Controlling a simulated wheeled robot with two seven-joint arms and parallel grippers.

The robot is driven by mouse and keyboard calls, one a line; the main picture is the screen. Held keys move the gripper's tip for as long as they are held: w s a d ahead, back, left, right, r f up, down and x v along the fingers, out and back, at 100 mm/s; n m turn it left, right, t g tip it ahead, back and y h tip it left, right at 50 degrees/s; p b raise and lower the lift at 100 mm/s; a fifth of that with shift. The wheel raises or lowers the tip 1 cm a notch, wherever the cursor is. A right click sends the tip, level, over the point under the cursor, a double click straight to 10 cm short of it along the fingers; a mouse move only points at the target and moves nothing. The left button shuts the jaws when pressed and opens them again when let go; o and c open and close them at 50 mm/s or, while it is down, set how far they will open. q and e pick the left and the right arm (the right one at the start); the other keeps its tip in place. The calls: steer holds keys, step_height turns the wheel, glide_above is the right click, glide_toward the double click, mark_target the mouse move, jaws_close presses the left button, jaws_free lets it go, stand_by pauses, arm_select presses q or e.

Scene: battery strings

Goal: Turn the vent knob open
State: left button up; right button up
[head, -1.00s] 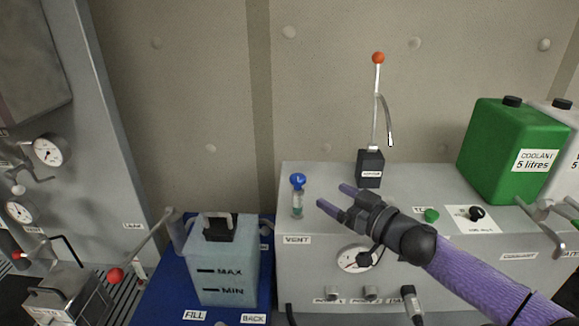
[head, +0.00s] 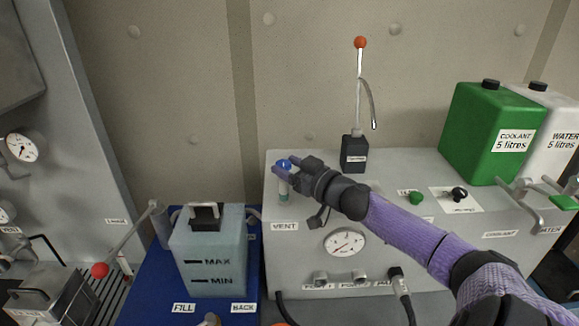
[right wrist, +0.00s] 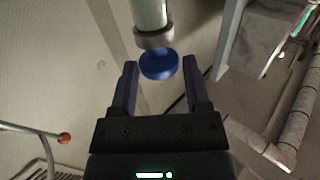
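The vent knob (head: 283,164) is a blue cap on a short clear-and-green post, standing on the grey cabinet's top left corner above the VENT label (head: 284,226). My right gripper (head: 287,165) reaches it from the right, and its fingers partly cover it in the head view. In the right wrist view, my right gripper (right wrist: 159,66) is open, with the blue knob (right wrist: 158,66) between its fingertips. A gap shows on each side of the knob there. The knob's turn mark cannot be read. My left gripper is not in view.
A black box with an orange-tipped lever (head: 354,153) stands behind my right arm. A green coolant can (head: 480,130) and a white water can (head: 556,145) stand at the right. A translucent tank (head: 208,250) sits on a blue surface at the left.

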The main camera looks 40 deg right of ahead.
jaws_close()
